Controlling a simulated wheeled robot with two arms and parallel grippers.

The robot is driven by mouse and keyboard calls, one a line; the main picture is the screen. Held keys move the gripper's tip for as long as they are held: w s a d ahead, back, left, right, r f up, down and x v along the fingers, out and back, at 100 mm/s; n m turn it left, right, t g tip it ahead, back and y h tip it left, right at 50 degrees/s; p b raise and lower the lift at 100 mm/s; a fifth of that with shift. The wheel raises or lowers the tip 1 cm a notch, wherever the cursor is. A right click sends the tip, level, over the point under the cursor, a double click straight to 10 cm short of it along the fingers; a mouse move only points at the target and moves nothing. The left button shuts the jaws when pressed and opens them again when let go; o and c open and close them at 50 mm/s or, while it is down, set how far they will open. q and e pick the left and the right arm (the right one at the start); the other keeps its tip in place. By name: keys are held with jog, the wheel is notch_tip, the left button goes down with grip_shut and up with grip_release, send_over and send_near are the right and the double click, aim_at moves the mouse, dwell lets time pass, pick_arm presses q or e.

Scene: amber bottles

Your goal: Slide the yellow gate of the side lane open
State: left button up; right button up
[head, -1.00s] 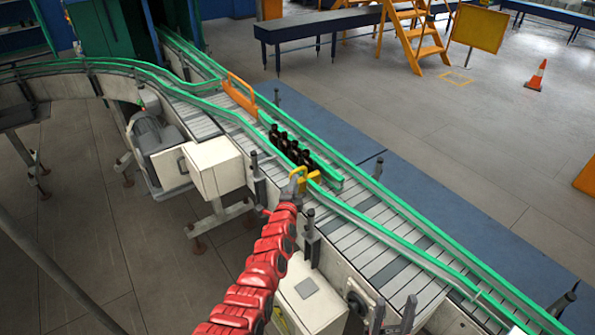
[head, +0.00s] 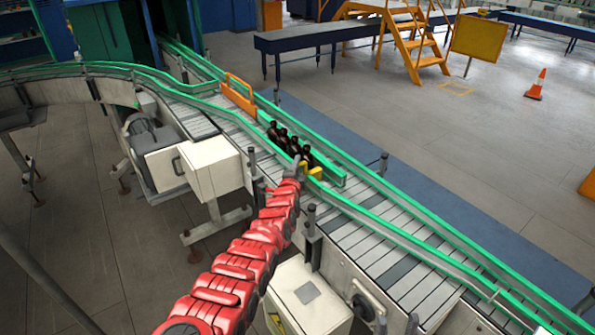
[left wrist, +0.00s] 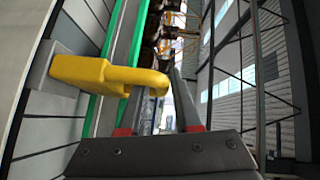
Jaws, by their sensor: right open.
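The yellow gate (head: 315,172) shows as a small yellow part at the near end of the short green side lane (head: 331,177). In the left wrist view its thick yellow handle (left wrist: 95,75) reaches in from a grey plate on the left. My left gripper (left wrist: 160,95) is at this handle, with its two dark fingers apart. The handle's rounded end overlaps the left finger and meets the right finger's edge. I cannot tell whether the fingers press on it. In the head view my red left arm hides most of the gripper. My right gripper is out of view.
Several dark bottles (head: 289,143) stand close together in the lane just behind the gate. Green rails line both sides. The near conveyor slats are clear.

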pick_arm(q)
jog(key=shift+r, duration=0.1)
grip_shut()
dwell(1.3)
